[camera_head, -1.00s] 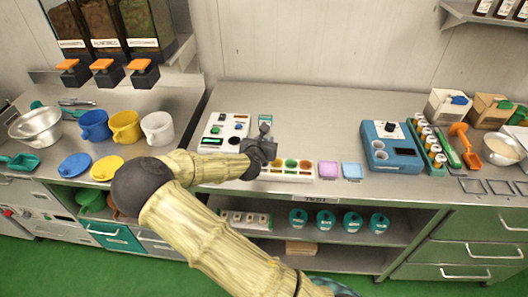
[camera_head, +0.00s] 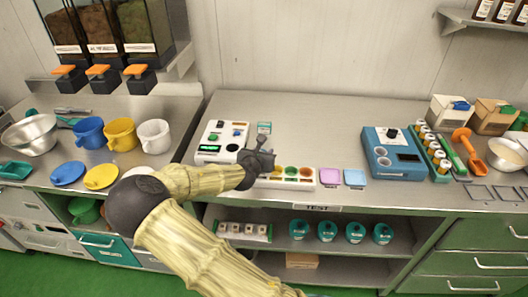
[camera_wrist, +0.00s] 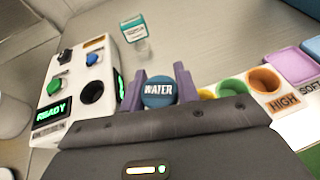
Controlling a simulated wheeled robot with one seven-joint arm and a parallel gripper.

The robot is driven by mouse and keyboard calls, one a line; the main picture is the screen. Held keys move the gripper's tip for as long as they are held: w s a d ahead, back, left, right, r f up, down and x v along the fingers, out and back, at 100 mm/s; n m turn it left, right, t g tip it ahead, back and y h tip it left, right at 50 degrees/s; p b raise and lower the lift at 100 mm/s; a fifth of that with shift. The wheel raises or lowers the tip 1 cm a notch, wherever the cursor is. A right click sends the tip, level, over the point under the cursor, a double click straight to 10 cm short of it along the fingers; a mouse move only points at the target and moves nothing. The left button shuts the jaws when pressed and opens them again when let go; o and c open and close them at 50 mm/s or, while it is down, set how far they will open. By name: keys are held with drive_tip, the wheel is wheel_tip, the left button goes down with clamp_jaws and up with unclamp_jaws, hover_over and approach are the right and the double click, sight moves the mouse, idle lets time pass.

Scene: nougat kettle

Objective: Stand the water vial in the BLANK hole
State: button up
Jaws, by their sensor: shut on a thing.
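The water vial (camera_wrist: 159,91) shows as a round blue cap marked WATER in the wrist view. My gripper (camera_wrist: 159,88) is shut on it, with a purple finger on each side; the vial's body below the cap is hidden. In the head view my gripper (camera_head: 258,162) is over the bench between a white device and a tray of coloured wells. The white device (camera_wrist: 72,117) has a green READY display and a dark round hole (camera_wrist: 92,92), just left of the gripper. No BLANK label is readable, so I cannot tell which hole bears it.
A tray with yellow, green and orange wells (camera_head: 305,185) lies right of the gripper, its end marked HIGH. Pink (camera_head: 329,177) and blue pads (camera_head: 355,176) lie further right.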

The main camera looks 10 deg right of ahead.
drive_tip(key=shift+f+b, duration=0.9)
drive_tip(key=shift+f, duration=0.5)
drive_tip(key=shift+r+p, duration=0.1)
drive_tip(key=shift+p, duration=0.5)
drive_tip(key=shift+f+b, duration=0.35)
drive_tip(key=shift+f, duration=0.3)
idle(0.5)
drive_tip(key=o, duration=0.7)
drive_tip(key=shift+s, duration=0.1)
drive_tip(key=p+v, duration=0.5)
drive_tip(key=v, duration=0.6)
drive_tip(key=shift+p, duration=0.4)
idle(0.7)
